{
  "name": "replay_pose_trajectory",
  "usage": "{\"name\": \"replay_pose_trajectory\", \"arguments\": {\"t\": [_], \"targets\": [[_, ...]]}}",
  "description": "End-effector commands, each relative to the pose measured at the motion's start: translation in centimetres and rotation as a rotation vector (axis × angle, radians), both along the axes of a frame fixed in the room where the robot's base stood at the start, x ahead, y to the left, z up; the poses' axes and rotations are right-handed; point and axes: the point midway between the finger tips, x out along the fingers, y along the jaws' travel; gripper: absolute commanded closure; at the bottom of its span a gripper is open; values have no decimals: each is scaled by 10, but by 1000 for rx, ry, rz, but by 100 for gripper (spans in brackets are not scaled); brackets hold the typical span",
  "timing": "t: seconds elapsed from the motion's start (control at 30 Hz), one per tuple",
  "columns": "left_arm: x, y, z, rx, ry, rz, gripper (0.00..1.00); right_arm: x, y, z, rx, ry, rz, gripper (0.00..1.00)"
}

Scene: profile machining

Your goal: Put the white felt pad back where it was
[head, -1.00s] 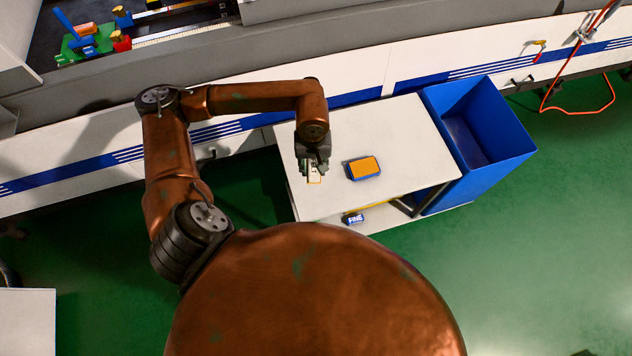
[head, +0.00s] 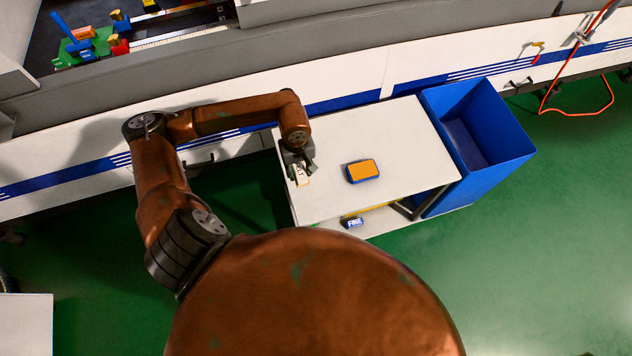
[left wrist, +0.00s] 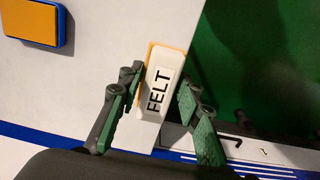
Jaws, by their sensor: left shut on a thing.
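The white felt pad (head: 302,175), with "FELT" in black on top and an orange edge below, is between the fingers of my left gripper (head: 298,160). In the left wrist view the felt pad (left wrist: 160,88) sits between the two dark green fingers of the gripper (left wrist: 160,92), which is shut on it. The pad is over the left part of the white table top (head: 405,135), near its left edge. I cannot tell whether its underside touches the table. My right gripper is not in view.
An orange-topped blue block (head: 363,171) lies on the table right of the pad. A blue block marked "FINE" (head: 354,222) is on the lower shelf. A blue bin (head: 508,150) stands right of the table. The table's right side is clear.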

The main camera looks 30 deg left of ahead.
Motion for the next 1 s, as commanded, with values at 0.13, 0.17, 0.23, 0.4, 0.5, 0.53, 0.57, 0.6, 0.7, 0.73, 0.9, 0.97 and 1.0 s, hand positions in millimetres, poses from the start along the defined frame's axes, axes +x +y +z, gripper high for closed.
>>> {"name": "replay_pose_trajectory", "arguments": {"t": [0.13,0.17,0.23,0.4,0.5,0.53,0.57,0.6,0.7,0.73,0.9,0.97,1.0], "targets": [[15,-22,-28,-5,3,-1,91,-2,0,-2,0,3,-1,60],[17,-25,-33,-4,2,-1,91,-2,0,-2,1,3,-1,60],[22,-31,-42,-4,2,-1,91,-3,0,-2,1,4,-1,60],[29,-38,-54,-1,1,-2,91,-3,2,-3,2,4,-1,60],[31,-40,-58,0,1,-1,91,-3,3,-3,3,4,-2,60],[32,-42,-61,-1,2,-1,91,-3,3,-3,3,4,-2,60],[32,-44,-64,-2,3,-1,91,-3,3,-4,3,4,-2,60],[31,-43,-70,-2,4,0,91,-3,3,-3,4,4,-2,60],[31,-43,-85,-2,4,0,91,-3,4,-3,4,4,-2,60],[31,-42,-88,-1,5,1,91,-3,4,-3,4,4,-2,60],[32,-41,-91,1,2,-1,91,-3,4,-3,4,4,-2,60],[32,-41,-91,1,2,-1,91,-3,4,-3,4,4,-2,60],[32,-41,-91,1,2,-1,91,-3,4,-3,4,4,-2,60]]}}
